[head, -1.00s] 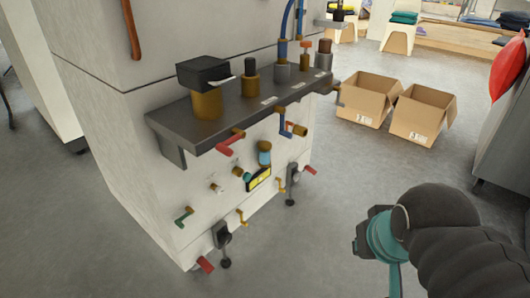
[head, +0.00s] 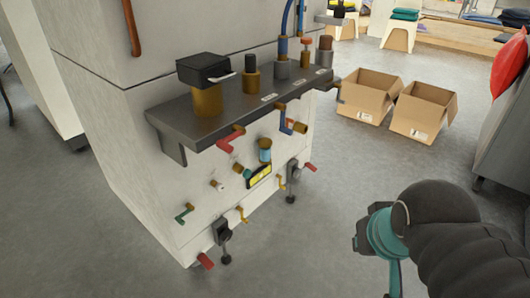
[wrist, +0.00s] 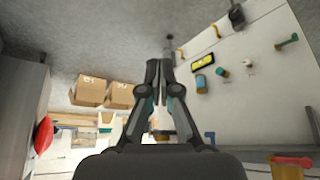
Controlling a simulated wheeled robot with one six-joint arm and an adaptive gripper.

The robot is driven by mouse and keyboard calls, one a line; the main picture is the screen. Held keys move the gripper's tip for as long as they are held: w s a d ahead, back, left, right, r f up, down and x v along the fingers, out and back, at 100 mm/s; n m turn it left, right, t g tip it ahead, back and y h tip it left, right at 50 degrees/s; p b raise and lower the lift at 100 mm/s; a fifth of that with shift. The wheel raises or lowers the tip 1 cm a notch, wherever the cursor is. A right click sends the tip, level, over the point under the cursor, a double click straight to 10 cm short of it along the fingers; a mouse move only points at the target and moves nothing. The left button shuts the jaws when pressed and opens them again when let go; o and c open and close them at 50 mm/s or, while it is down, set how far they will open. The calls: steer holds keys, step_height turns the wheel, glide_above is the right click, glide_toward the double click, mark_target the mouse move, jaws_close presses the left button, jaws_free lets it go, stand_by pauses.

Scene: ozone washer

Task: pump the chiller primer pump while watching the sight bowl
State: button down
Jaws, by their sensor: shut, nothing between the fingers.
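A small blue glass bowl with a brass cap (head: 265,150), which looks like the sight bowl, is on the white machine's front below the dark shelf. It also shows in the wrist view (wrist: 202,83). I cannot tell for sure which fitting is the primer pump; several brass and dark plunger-like parts stand on the shelf, one with an orange top (head: 305,45). My gripper (wrist: 160,64) is shut and empty in the wrist view, in free air away from the machine's front. In the head view my arm is at the lower right, and the fingertips are hard to make out.
The dark shelf (head: 225,122) juts out from the machine. Red, green, blue and brass handles stick out below it, near a yellow label (head: 259,177). Two open cardboard boxes (head: 368,97) sit behind on the floor. The grey floor between machine and arm is clear.

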stand_by(0.3)
steer(key=w+a+f+g+y+b, duration=0.2)
steer(key=w+a+f+b, duration=0.3)
steer(key=w+f, duration=0.45)
steer(key=w+a+f+g+y+b, duration=0.2)
steer(key=w+a+f+b, duration=0.2)
steer(key=w+a+f, duration=0.5)
steer(key=w+f+n+t+y+b, duration=0.1)
steer(key=w+t, duration=0.3)
steer(key=w, duration=1.1)
steer(key=shift+w+a+f+n+t+y+b, duration=0.3)
steer(key=shift+a+f+n+y+b, duration=0.1)
steer(key=shift+f+y, duration=0.4)
steer(key=shift+f, duration=0.1)
